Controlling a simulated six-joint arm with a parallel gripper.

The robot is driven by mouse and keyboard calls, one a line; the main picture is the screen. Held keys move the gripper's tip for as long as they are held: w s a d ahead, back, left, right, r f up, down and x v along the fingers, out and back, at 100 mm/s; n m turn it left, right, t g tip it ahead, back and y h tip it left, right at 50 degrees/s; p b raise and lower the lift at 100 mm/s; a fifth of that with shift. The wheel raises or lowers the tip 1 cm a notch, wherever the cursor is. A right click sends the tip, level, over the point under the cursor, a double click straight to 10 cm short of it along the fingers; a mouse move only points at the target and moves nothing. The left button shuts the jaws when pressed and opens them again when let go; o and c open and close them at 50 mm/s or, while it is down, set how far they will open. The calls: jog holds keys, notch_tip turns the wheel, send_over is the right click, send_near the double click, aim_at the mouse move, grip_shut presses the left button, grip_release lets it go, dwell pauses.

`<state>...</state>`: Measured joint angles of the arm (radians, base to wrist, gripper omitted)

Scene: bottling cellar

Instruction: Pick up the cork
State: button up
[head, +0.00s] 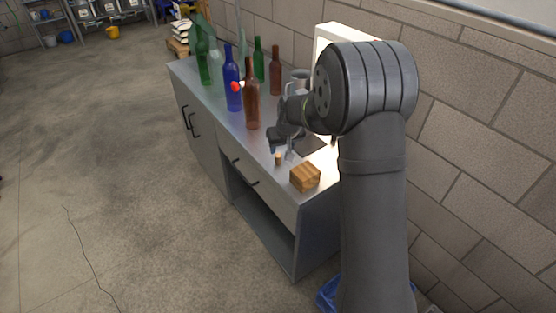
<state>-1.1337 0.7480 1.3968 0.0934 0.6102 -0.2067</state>
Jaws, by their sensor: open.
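The cork (278,160) is a small tan cylinder standing on the grey metal counter (230,136), near its front edge. My gripper (281,151) is at the end of my arm, above and close to the cork. Its jaws are open and look empty. One finger shows to the left of the cork and one to the right in the picture. I cannot tell from this view whether the fingertips are around the cork or behind it, or whether they touch it.
A wooden block (305,178) sits right of the cork. A brown bottle (252,108) and a blue bottle (232,82) stand left of my gripper, with several more bottles behind. A metal jug (299,76) stands near the wall. A dark flat patch (310,145) lies behind the block.

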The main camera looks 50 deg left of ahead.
aim_at(278, 156)
jog(key=shift+a+x, duration=0.15)
jog(key=shift+x, duration=2)
jog(key=shift+a+x, duration=0.1)
jog(key=shift+x, duration=2.05)
jog(key=shift+r, duration=0.1)
jog(key=shift+c, duration=0.5)
grip_shut()
